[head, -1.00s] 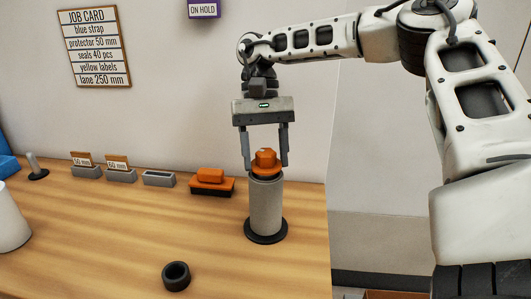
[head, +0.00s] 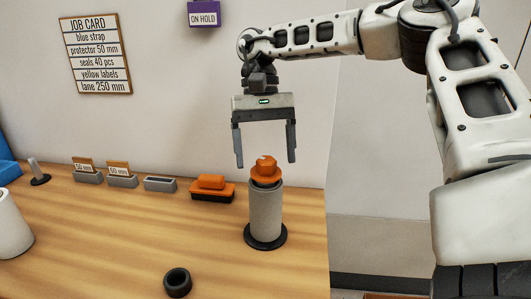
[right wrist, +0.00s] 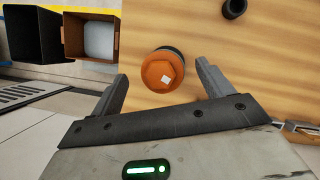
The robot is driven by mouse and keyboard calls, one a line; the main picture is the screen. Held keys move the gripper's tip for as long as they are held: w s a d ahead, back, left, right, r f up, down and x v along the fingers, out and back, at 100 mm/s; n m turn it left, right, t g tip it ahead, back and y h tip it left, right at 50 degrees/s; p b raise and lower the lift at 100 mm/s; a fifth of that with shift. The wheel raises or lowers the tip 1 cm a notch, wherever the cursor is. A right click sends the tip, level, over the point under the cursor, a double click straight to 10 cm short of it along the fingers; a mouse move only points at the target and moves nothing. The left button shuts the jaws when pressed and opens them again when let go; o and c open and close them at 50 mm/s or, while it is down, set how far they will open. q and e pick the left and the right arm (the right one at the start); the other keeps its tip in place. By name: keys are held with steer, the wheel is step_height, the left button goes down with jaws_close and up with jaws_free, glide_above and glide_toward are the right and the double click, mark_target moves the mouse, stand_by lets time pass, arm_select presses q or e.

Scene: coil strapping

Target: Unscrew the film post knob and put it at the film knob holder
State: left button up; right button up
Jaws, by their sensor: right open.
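The orange film post knob (head: 266,170) sits on top of the grey film post (head: 265,212), which stands upright on a dark round base near the table's right edge. In the right wrist view the knob (right wrist: 163,71) shows a hexagonal top with a white mark. My right gripper (head: 265,163) is open and empty, its fingers spread wide to either side above the knob and not touching it. A dark ring (head: 177,282) lies at the table's front; I cannot tell whether it is the film knob holder. My left gripper is not in view.
An orange block on a dark base (head: 212,188) is left of the post. Grey card holders (head: 122,180) and an empty grey tray (head: 160,184) line the wall. A white cylinder (head: 12,226) stands at the left. The table middle is clear.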

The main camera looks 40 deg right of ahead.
steer(key=shift+r, duration=0.55)
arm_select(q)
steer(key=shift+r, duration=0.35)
arm_select(e)
steer(key=shift+f, duration=0.1)
